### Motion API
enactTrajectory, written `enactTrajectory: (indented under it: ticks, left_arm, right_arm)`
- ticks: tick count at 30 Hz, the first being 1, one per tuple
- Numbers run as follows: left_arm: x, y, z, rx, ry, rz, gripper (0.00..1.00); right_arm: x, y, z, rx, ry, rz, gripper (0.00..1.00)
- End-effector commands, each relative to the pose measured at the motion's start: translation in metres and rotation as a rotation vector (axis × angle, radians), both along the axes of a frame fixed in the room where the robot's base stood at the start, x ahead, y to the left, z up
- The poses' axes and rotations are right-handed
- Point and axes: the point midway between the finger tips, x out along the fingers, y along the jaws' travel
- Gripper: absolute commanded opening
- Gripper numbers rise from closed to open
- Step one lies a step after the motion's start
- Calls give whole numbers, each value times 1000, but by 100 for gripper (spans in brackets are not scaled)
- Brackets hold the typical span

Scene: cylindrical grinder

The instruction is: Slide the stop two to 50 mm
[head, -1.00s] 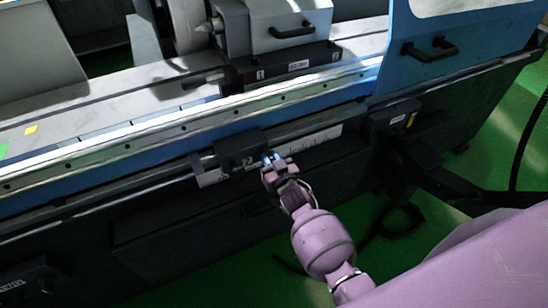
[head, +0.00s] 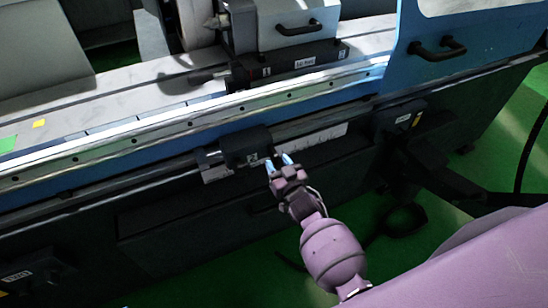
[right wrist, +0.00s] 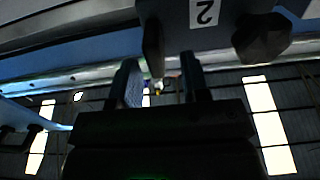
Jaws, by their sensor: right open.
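Stop two is a dark block (head: 243,146) on a rail along the machine's front, left of a pale scale strip (head: 318,138). In the right wrist view its face, with a white "2" label (right wrist: 205,12), is at the top, with a dark knob (right wrist: 262,38) to the right of the label. My right gripper (head: 278,161) is open at the block's lower right corner. In the right wrist view its fingers (right wrist: 160,80) stand apart, with a dark tab (right wrist: 152,45) ahead, between them in the picture. I cannot tell whether they touch it. My left gripper is not in view.
A dark box (head: 402,117) stands at the rail's right end, with a dark bracket (head: 440,180) below it. The blue cover with a black handle (head: 437,47) is above right. Green floor (head: 215,275) shows below the machine.

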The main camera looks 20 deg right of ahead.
Motion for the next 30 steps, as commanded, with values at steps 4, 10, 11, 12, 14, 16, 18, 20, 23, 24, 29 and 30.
enactTrajectory:
  ticks: [4,10,11,12,14,16,18,20,23,24,29,30]
  left_arm:
    - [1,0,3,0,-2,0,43]
    - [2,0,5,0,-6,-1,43]
    - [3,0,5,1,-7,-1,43]
    - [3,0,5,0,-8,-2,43]
    - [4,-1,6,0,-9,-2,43]
    - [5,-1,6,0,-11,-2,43]
    - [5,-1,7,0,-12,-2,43]
    - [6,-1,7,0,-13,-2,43]
    - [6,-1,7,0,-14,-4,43]
    - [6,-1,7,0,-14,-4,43]
    - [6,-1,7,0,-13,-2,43]
    - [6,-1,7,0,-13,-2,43]
  right_arm:
    - [-27,-2,0,2,2,0,43]
    - [-57,-4,0,2,1,1,43]
    - [-60,-4,-1,2,1,1,43]
    - [-64,-4,0,2,0,1,43]
    - [-69,-4,-1,2,1,2,43]
    - [-73,-4,0,2,0,2,43]
    - [-75,-4,0,2,0,3,43]
    - [-76,-4,0,2,0,3,43]
    - [-77,-4,0,2,0,3,43]
    - [-77,-4,0,2,0,3,43]
    - [-76,-5,0,2,0,2,43]
    - [-76,-5,0,2,0,2,43]
